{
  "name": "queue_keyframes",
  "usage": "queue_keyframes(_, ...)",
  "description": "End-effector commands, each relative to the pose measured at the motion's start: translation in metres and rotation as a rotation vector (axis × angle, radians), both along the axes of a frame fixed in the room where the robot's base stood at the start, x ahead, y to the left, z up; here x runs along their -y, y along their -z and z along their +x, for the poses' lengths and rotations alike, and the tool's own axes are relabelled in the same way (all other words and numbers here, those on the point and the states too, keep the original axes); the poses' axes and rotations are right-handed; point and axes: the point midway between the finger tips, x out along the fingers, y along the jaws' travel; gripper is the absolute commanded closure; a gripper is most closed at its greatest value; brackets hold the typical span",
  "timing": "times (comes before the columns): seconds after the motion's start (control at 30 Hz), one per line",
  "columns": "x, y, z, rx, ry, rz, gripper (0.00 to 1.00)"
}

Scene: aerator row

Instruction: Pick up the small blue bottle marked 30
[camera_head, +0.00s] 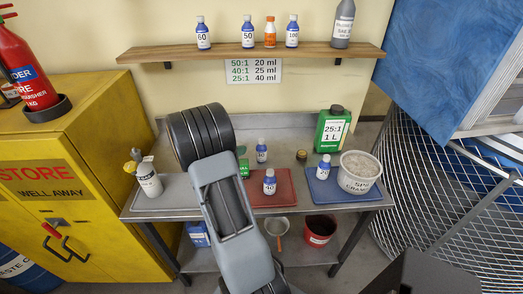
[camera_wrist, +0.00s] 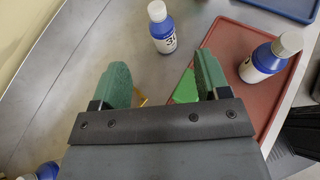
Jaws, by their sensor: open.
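A small blue bottle with a white cap (camera_wrist: 162,28) stands on the grey bench top in the wrist view, its label partly turned but showing a 3. It appears in the head view (camera_head: 261,151) behind the red tray, its number too small to read. My gripper (camera_wrist: 164,76) is open, its two green fingers apart, with the bottle beyond the fingertips and not between them. A blue bottle marked 40 (camera_head: 270,182) stands on the red tray (camera_head: 286,196); it also shows in the wrist view (camera_wrist: 262,62). In the head view my arm hides most of the gripper.
A blue bottle marked 20 (camera_head: 323,168) stands on the blue tray (camera_head: 326,196) beside a gravel tub (camera_head: 359,185). A green 1 L container (camera_head: 333,130) stands behind. A white container (camera_head: 149,180) is at left. Blue bottles, including 60 (camera_head: 203,38), stand on the shelf (camera_head: 150,54).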

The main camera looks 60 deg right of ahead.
Motion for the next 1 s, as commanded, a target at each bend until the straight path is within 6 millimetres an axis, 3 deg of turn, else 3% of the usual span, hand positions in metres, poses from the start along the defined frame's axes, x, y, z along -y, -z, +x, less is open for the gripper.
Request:
queue_keyframes(0.4, 0.066, 0.027, -0.019, -0.034, -0.01, -0.009, 0.31)
queue_keyframes(0.77, 0.087, 0.037, -0.026, -0.034, -0.01, -0.008, 0.31)
queue_keyframes(1.0, 0.115, 0.052, -0.033, -0.033, -0.011, -0.007, 0.31)
